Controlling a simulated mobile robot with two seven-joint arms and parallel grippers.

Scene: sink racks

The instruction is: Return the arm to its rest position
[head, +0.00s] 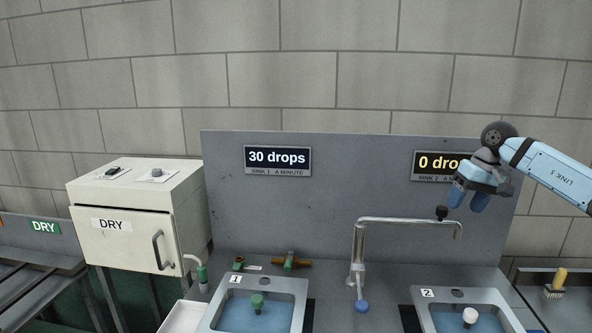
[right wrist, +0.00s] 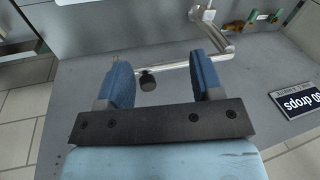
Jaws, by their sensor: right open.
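My right arm (head: 548,170), light blue, comes in from the right in the head view. Its gripper (head: 468,199) hangs in front of the sink 2 sign, above and a little right of the faucet's spout end. The right wrist view shows its two blue fingers (right wrist: 163,80) wide apart, with nothing held between them. The faucet pipe (right wrist: 180,64) and its dark knob (right wrist: 148,80) show beyond the fingers there. My left gripper is not in view.
A swing faucet (head: 400,221) stands between sink 1 (head: 213,318) and sink 2 (head: 509,318), both holding blue water. A grey back panel (head: 350,165) carries a "30 drops" sign (head: 277,160) and a "0 drops" sign (head: 432,165). A white DRY cabinet (head: 125,245) stands left.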

